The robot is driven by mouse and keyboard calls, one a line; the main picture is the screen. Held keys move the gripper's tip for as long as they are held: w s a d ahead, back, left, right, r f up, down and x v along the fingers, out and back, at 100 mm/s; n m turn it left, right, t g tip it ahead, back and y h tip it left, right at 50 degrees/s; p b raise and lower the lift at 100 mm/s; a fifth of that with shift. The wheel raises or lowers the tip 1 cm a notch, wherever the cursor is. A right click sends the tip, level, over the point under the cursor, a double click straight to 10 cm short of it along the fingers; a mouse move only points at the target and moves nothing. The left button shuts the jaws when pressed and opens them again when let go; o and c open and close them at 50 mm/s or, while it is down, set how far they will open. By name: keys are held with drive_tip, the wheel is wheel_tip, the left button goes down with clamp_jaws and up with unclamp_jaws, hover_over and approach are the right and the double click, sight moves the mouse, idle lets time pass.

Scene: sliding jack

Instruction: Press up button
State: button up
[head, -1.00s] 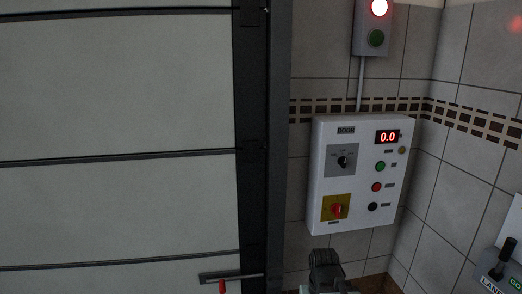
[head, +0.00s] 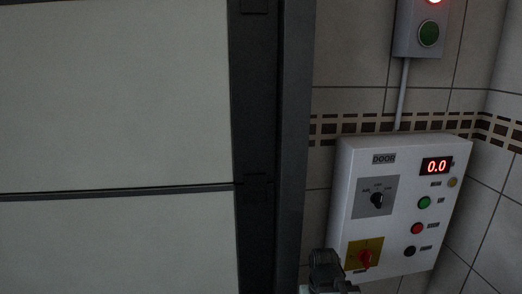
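The white door control box (head: 395,220) is on the tiled wall at the right, labelled DOOR, with a red display reading 0.0. The green up button (head: 424,203) is on its right side, above a red button (head: 417,229) and a black button (head: 409,251). My gripper (head: 325,258) shows at the bottom, in front of the box's lower left corner and left of the buttons. Its fingers are seen from behind, so whether they are open is unclear.
A signal box (head: 420,30) with a lit red lamp is above. A large panelled door (head: 115,95) fills the left.

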drive_tip(key=o, duration=0.4)
drive_tip(key=shift+c, duration=0.2)
clamp_jaws()
drive_tip(key=shift+a, duration=0.1)
idle(1.0)
